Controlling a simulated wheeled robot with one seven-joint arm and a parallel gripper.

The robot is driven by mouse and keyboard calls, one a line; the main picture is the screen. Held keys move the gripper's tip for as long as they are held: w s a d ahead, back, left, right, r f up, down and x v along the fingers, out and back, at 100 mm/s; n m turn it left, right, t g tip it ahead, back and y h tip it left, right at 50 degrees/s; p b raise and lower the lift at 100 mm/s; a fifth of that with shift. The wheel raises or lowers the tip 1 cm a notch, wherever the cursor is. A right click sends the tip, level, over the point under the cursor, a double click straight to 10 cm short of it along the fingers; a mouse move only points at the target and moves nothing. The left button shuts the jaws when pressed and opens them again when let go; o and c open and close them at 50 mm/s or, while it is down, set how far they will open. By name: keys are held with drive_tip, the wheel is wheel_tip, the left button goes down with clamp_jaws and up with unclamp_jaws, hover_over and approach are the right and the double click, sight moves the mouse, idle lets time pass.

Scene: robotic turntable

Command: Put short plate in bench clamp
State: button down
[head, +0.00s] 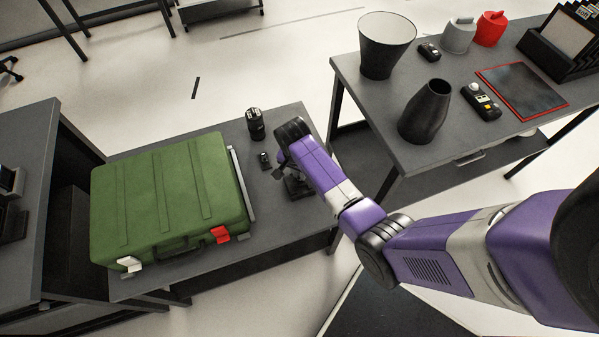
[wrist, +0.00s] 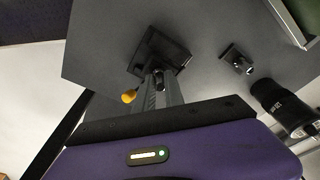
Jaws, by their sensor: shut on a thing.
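My gripper (wrist: 160,82) is shut, its fingers pointing at a dark square-based fixture with a yellow knob, which looks like the bench clamp (wrist: 174,48). The fixture stands on the low grey bench, near the edge. The fingertips are at or just in front of it; I cannot tell whether they touch it. The thing between the fingers is too dark and small to make out, so I cannot identify the short plate. In the head view the gripper (head: 294,182) is low over the bench's right end, mostly hidden by my purple arm.
A small black device (wrist: 236,58) and a black cylinder (wrist: 280,104) stand beside the fixture. A large green case (head: 160,195) fills the bench's left part. A higher table (head: 450,150) with a vase, a cone and containers stands at the right.

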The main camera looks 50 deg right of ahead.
sight(298, 182)
drive_tip(key=shift+f+b, duration=0.7)
drive_tip(key=shift+f, duration=0.4)
idle(0.4)
drive_tip(key=c, duration=1.3)
unclamp_jaws()
drive_tip(key=shift+r, duration=0.1)
drive_tip(key=shift+c, duration=0.2)
drive_tip(key=shift+s+a+r, duration=0.1)
drive_tip(key=shift+a+r, duration=0.1)
drive_tip(key=shift+r, duration=1.1)
drive_tip(key=shift+w+a+r, duration=0.1)
drive_tip(key=shift+a+r, duration=0.05)
drive_tip(key=shift+r, duration=1.1)
drive_tip(key=shift+s+a+r, duration=0.1)
drive_tip(key=shift+a+r, duration=0.1)
drive_tip(key=shift+r, duration=1.1)
